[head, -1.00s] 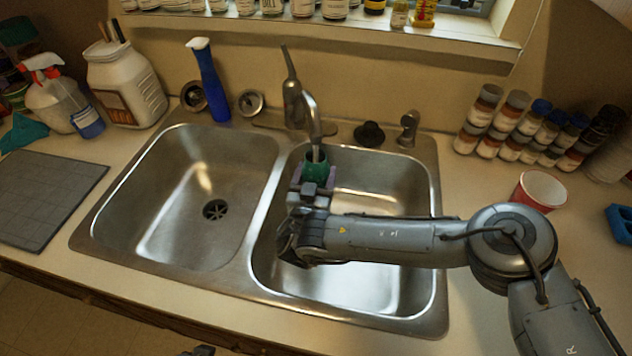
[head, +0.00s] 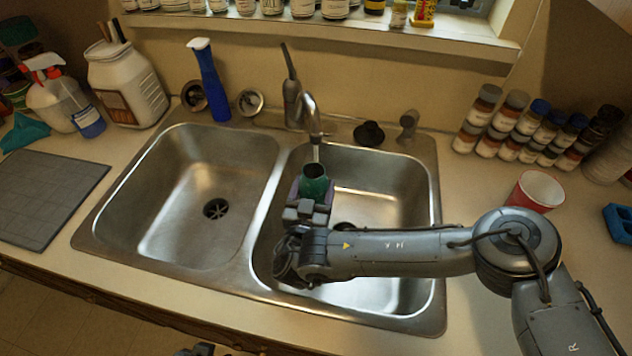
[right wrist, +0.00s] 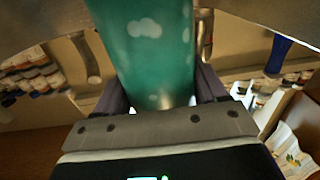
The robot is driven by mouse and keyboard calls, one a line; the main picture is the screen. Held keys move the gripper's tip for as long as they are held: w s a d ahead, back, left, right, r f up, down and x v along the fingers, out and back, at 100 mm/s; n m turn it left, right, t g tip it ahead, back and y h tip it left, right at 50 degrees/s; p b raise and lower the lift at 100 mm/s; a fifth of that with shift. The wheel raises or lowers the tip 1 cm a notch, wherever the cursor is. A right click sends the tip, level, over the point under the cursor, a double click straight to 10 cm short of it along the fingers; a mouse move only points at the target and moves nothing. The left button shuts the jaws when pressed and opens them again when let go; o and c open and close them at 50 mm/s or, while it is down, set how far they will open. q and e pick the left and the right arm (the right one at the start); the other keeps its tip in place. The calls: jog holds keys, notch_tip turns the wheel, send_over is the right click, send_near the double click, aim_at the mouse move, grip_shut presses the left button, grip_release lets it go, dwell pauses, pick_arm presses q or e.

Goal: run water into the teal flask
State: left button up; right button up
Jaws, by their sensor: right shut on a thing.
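The teal flask (head: 314,186) is upright over the right sink basin, its dark open mouth facing up. My right gripper (head: 311,195) is shut on it from the near side. In the right wrist view, the teal flask (right wrist: 155,50) with pale spots stands between my two fingers (right wrist: 160,95). The faucet (head: 309,115) has its spout tip just above and behind the flask. A pale thin streak, like water, hangs below the tip and ends near the flask's back rim; I cannot tell whether it enters the mouth. The flask's inside is too dark to read. A dark piece at the bottom edge may be my left gripper (head: 196,350).
The left basin (head: 200,175) is empty. A dark stopper (head: 369,133) and a small metal fixture (head: 407,126) stand behind the right basin. A blue bottle (head: 211,85) is at the back left. A red cup (head: 538,191) and several small jars (head: 510,130) stand on the right.

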aim_at(313, 183)
jog(key=shift+r, duration=0.1)
jog(key=shift+s+r+p, duration=0.4)
jog(key=shift+r+p, duration=0.15)
jog(key=shift+r, duration=0.25)
jog(key=shift+s+a+r+p, duration=0.1)
jog(key=shift+s+r+p, duration=0.2)
jog(key=shift+s+r, duration=0.35)
jog(key=shift+s+a+r+p, duration=0.1)
jog(key=shift+s+r+p, duration=0.2)
jog(key=shift+r, duration=0.55)
jog(key=shift+s+r, duration=0.1)
jog(key=shift+r, duration=0.05)
